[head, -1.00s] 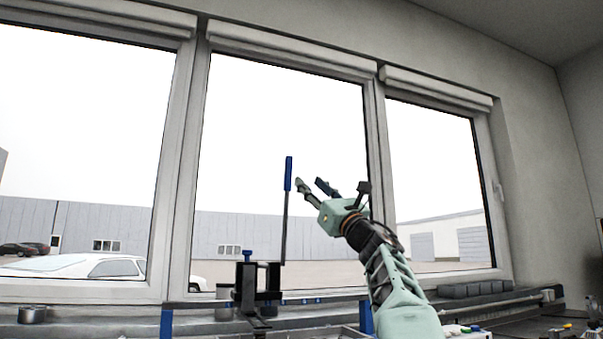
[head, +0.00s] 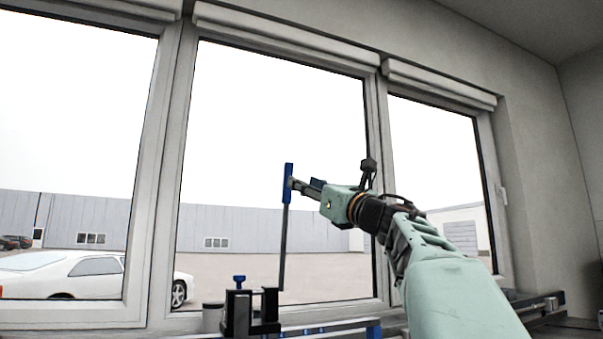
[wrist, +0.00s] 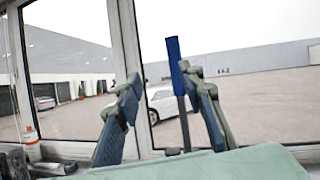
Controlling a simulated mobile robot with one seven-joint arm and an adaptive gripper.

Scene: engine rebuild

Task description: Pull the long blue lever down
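The long lever stands upright in the head view, with a blue handle (head: 288,180) on top of a thin dark rod (head: 284,245). The rod runs down to a black fixture (head: 250,314) with a blue knob. My gripper (head: 297,184) reaches in from the right, its fingertips at the handle's height. In the wrist view the gripper (wrist: 160,79) is open, its two fingers spread wide. There the blue handle (wrist: 174,64) shows between the fingers, close to the right one. I cannot tell whether they touch.
Behind the lever is a large window with grey frames (head: 170,170). A sill runs beneath it. A grey cylindrical container (head: 212,317) stands left of the black fixture. The air around the handle is otherwise clear.

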